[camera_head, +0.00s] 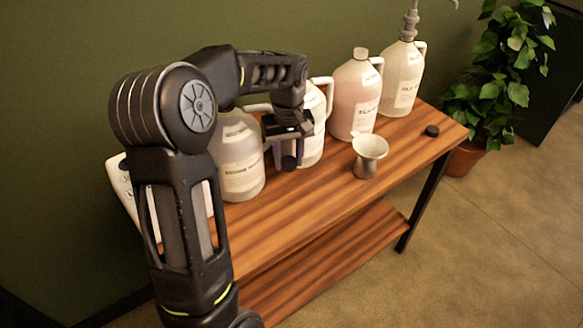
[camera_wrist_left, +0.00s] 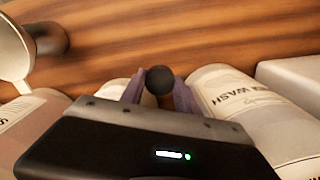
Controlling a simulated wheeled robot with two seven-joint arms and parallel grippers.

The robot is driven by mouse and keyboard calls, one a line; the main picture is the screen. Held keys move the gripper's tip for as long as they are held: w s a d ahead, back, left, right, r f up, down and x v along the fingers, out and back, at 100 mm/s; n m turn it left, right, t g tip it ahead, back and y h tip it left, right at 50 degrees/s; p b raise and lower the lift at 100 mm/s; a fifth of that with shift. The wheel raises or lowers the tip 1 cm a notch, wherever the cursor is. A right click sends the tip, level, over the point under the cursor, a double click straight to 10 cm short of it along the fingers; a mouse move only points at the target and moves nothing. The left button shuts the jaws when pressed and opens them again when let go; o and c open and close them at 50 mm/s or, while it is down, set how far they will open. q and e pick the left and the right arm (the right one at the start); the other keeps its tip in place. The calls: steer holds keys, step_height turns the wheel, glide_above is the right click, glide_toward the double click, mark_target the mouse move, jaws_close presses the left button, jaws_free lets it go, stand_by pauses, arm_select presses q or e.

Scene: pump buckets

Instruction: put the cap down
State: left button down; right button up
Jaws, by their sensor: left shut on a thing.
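My left gripper (camera_head: 288,157) is above the wooden table (camera_head: 300,215), in front of the row of jugs. Its purple fingers are shut on a small dark cap (camera_head: 289,163). In the left wrist view the cap (camera_wrist_left: 159,80) shows as a dark round shape between the fingertips, with the wood beyond it. I cannot tell exactly how high the cap is above the table. Another black cap (camera_head: 432,131) lies on the table near its right end. My right gripper is not in view.
Several white jugs stand along the back: one (camera_head: 238,165) left of the gripper, one (camera_head: 312,130) behind it, a pinkish one (camera_head: 355,95), and one with a pump (camera_head: 402,80). The front strip of the table is clear.

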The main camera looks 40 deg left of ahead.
mark_target(289, 184)
arm_select(q)
steer(key=shift+f, duration=0.3)
step_height(289, 184, down, 5)
steer(key=shift+f, duration=0.1)
stand_by(0.4)
steer(key=shift+f, duration=0.4)
steer(key=c, duration=0.9)
jaws_free()
steer(key=shift+r, duration=0.15)
